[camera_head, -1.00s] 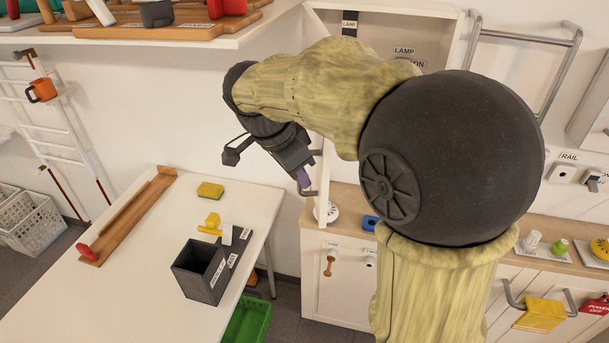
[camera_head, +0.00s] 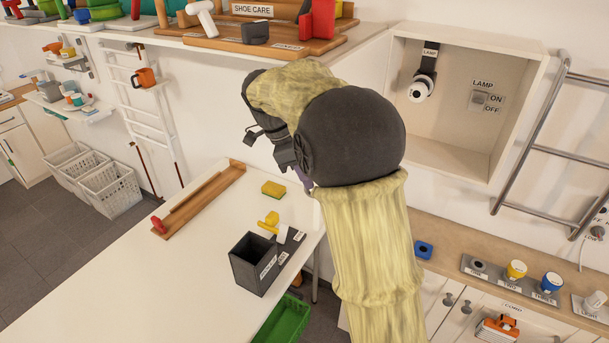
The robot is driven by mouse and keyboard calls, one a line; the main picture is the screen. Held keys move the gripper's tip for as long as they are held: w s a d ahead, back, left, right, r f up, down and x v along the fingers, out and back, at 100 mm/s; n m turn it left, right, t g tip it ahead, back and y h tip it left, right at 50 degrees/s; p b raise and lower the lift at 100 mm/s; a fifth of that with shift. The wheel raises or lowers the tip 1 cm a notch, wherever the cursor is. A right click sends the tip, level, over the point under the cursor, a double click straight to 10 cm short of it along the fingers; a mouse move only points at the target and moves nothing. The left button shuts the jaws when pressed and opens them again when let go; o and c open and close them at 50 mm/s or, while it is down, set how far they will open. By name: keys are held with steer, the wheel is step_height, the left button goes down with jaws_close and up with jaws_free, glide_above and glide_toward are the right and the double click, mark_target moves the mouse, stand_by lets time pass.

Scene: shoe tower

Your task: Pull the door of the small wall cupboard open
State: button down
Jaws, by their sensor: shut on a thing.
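The small wall cupboard (camera_head: 440,152) is at the upper right. Its front is uncovered and its inside shows. Inside are a white lamp fitting (camera_head: 421,90) on a dark bracket and an ON/OFF switch (camera_head: 480,99) labelled LAMP. I cannot make out the door clearly; my arm and the shelf hide the area left of the cupboard. My gripper (camera_head: 306,184) is left of and below the cupboard, pointing down. My arm's dark round joint and sleeve cover most of it. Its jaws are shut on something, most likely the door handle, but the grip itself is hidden.
A shelf (camera_head: 375,38) with shoe-care things juts out above my arm. A metal rail ladder (camera_head: 530,150) stands right of the cupboard. Below are a wooden counter (camera_head: 440,240) and a white table (camera_head: 190,260) with a dark box (camera_head: 257,264). Open floor lies at the left.

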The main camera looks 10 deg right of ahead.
steer(key=shift+d+r, duration=0.1)
steer(key=c, duration=1.5)
jaws_free()
steer(key=p+v, duration=0.1)
steer(key=v, duration=1.6)
steer(key=shift+r+p, duration=0.15)
steer(key=shift+p, duration=0.15)
steer(key=shift+w, duration=0.1)
steer(key=shift+w, duration=0.1)
